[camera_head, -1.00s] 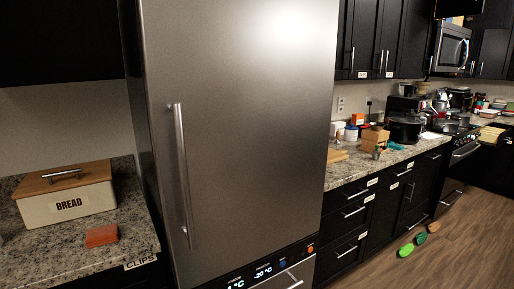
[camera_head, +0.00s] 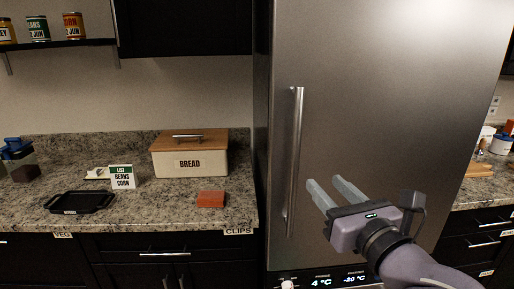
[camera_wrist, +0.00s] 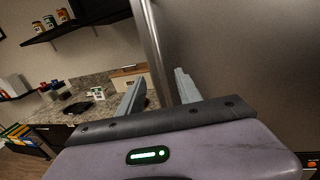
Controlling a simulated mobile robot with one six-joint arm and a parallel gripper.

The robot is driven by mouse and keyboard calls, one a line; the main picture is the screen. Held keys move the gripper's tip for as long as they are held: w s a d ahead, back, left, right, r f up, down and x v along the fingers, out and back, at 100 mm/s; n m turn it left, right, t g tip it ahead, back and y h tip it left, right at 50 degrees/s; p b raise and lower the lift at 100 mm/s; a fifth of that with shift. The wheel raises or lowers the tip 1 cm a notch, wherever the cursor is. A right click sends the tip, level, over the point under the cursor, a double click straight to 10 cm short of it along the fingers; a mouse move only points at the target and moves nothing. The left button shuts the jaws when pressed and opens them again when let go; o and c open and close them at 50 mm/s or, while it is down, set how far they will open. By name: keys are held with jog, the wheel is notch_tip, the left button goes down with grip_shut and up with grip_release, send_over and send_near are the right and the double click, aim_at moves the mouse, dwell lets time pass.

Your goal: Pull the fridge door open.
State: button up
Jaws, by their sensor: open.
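The fridge door (camera_head: 385,110) is a tall brushed steel panel and looks shut. Its long vertical bar handle (camera_head: 295,160) runs along the door's left side. My gripper (camera_head: 329,190) is open and empty, in front of the door and to the right of the handle in the head view. In the wrist view my gripper (camera_wrist: 158,88) has its two fingers apart, and the handle (camera_wrist: 151,50) shows beyond them, between their tips in the picture. I cannot tell how far the fingers are from the handle.
A counter (camera_head: 130,212) left of the fridge holds a bread box (camera_head: 190,160), an orange block (camera_head: 211,199), a black tray (camera_head: 80,202) and a list card (camera_head: 122,177). A shelf (camera_head: 60,42) with cans is above. A display panel (camera_head: 340,280) sits below the door.

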jog(key=p, duration=1.4)
send_near(297, 157)
jog(key=w, duration=0.3)
jog(key=w+a+r, duration=0.1)
jog(key=w, duration=0.1)
jog(key=shift+w, duration=0.15)
jog(key=w, duration=0.1)
jog(key=w+b, duration=0.1)
jog(key=w, duration=0.1)
jog(key=w+a+f, duration=0.1)
jog(key=shift+w+b, duration=0.3)
jog(key=shift+b, duration=0.1)
jog(key=shift+w, duration=0.55)
jog(key=shift+c, duration=0.3)
grip_shut()
